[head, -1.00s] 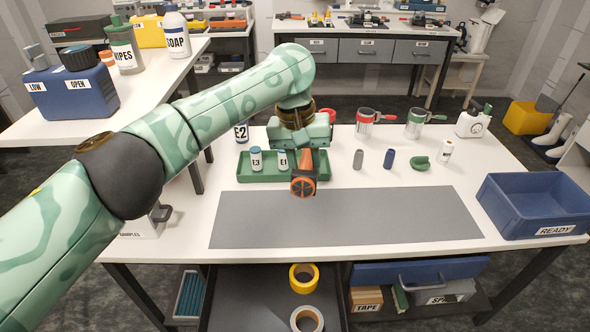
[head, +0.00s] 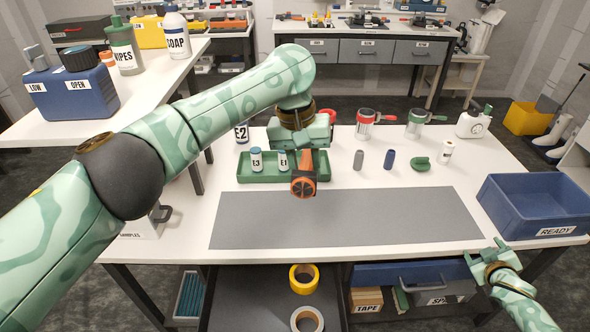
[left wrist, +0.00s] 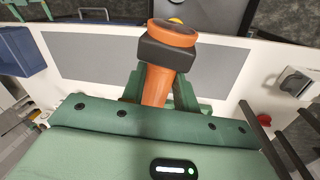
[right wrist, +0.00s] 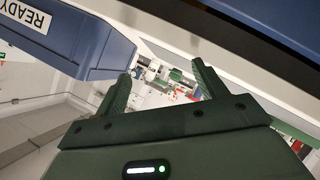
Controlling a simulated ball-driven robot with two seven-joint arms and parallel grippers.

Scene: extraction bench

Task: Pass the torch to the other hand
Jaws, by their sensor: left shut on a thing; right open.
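The torch (head: 304,185) is orange with a dark collar below its round head. My left gripper (head: 303,160) is shut on the torch's orange body and holds it above the bench, between the green tray and the grey mat. The torch head points toward the head camera. In the left wrist view the torch (left wrist: 157,84) stands between the green fingers, its head outward. My right gripper (head: 486,252) is open and empty at the bench's front right edge, below the blue bin. Its two spread fingers also show in the right wrist view (right wrist: 160,90).
A blue READY bin (head: 535,208) stands at the right. A green tray (head: 250,174) with small E-labelled bottles lies behind the grey mat (head: 350,218), which is bare.

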